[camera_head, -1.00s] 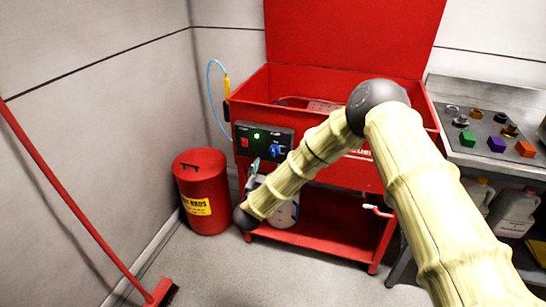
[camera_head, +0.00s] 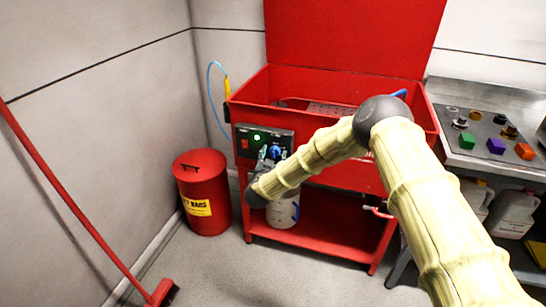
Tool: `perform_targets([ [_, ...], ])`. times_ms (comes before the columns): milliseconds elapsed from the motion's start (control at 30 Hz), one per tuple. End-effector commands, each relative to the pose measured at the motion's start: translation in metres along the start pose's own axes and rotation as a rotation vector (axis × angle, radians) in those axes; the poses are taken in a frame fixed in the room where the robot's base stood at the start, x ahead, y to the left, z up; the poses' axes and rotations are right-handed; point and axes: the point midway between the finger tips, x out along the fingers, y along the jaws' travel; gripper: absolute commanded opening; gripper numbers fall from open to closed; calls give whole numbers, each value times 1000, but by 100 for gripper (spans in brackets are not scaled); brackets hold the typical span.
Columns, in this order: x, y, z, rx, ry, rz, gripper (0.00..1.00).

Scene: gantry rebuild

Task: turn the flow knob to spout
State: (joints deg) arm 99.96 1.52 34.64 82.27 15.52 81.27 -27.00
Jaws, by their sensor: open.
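The blue flow knob (camera_head: 277,151) sits at the right of the dark control panel (camera_head: 250,142) on the front of the red parts washer (camera_head: 340,165). My gripper (camera_head: 269,153) is at the panel with its teal fingertips close around or in front of the knob. It is open; whether the fingers touch the knob I cannot tell. The fingers partly cover the knob and its markings, so its setting is not readable. A green light (camera_head: 257,138) is lit on the panel, and a red switch (camera_head: 244,143) shows at its left.
A red waste bin (camera_head: 204,194) stands left of the washer. A blue hose with a yellow brush (camera_head: 227,88) hangs at the washer's left side. A white drum (camera_head: 283,212) stands on the lower shelf (camera_head: 325,240). A steel bench (camera_head: 470,145) with coloured blocks is at right.

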Motion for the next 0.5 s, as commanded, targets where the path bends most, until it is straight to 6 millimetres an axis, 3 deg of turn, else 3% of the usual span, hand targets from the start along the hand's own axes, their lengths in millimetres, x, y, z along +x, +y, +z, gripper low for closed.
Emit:
perform_targets([
  [100,0,0,0,0,0,0,57],
  [333,0,0,0,0,0,0,15],
  [500,0,0,0,2,0,0,13],
])
